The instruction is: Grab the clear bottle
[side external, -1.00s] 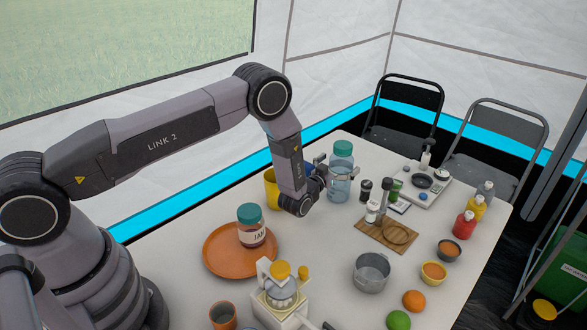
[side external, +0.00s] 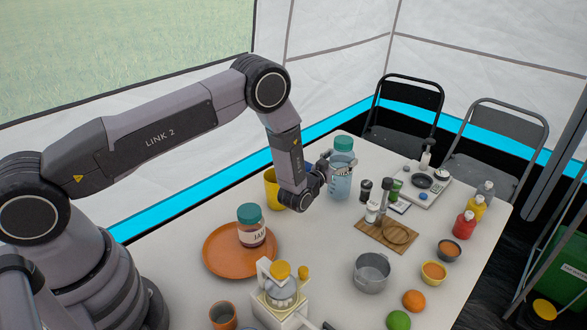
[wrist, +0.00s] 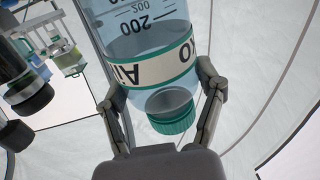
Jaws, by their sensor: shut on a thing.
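The clear bottle (side external: 341,180) has a teal cap and measuring marks. It stands upright at the far side of the white table. My gripper (side external: 328,165) reaches it from the left in the side view. In the wrist view the bottle (wrist: 150,55) fills the upper middle, with its cap toward the bottom of the picture. The fingers of my gripper (wrist: 162,100) press on both sides of it near the printed band. The gripper is shut on the bottle. I cannot tell whether its base is off the table.
A yellow mug (side external: 271,190) stands left of my gripper. A jam jar (side external: 250,228) sits on an orange plate (side external: 215,266). Dark shakers (side external: 366,190), a wooden board (side external: 372,236) and a scale (side external: 422,186) are right of the bottle. A metal pot (side external: 371,272) stands nearer.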

